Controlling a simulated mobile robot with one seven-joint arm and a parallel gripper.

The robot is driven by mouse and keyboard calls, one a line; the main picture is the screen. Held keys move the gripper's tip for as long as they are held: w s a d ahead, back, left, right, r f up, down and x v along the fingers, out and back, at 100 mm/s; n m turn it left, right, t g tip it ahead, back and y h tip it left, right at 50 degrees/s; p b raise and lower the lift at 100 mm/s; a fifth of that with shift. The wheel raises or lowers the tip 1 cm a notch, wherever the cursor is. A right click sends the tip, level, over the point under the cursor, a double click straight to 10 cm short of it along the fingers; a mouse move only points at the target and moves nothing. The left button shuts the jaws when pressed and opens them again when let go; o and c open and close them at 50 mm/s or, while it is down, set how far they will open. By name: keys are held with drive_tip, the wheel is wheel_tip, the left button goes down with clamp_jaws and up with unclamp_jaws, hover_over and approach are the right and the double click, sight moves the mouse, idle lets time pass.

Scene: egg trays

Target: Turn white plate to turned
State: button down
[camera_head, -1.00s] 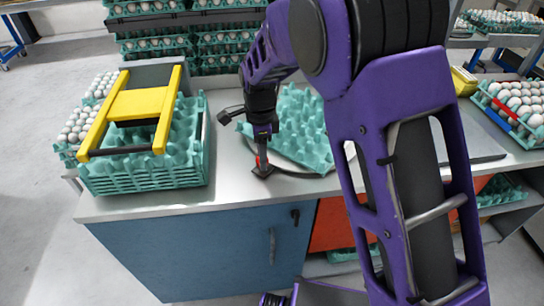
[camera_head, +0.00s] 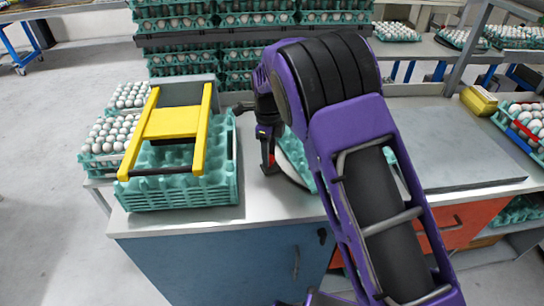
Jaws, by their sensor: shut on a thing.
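The white plate (camera_head: 287,167) is on the metal counter, mostly hidden behind my purple arm. Only its left edge shows, with a teal egg tray (camera_head: 297,150) on or against it. I cannot tell how far the plate is turned or whether it is tilted. My gripper (camera_head: 270,167) points down at the plate's left edge and is shut, seemingly on the plate's rim. The fingertips are small and dark, so the exact contact is hard to see.
A yellow-handled frame (camera_head: 172,122) sits on stacked teal trays (camera_head: 222,185) to the left, with egg trays (camera_head: 108,135) beside it. A grey flat board (camera_head: 455,150) lies to the right. Stacked egg trays (camera_head: 240,50) stand behind. The counter's front edge (camera_head: 215,225) is near.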

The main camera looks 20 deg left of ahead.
drive_tip(key=shift+w+a+m, duration=0.6)
drive_tip(key=shift+w+a, duration=0.15)
drive_tip(key=shift+w, duration=0.2)
drive_tip(key=shift+w+a+m, duration=0.6)
drive_tip(key=shift+w+a, duration=0.1)
drive_tip(key=shift+w, duration=0.25)
drive_tip(key=shift+w+a+r+m, duration=0.1)
drive_tip(key=shift+w+a+m, duration=0.2)
drive_tip(key=shift+w+m, duration=0.3)
drive_tip(key=shift+w, duration=0.2)
drive_tip(key=shift+c, duration=2.2)
unclamp_jaws()
wheel_tip(320, 180, up, 17)
drive_tip(key=shift+r, duration=0.2)
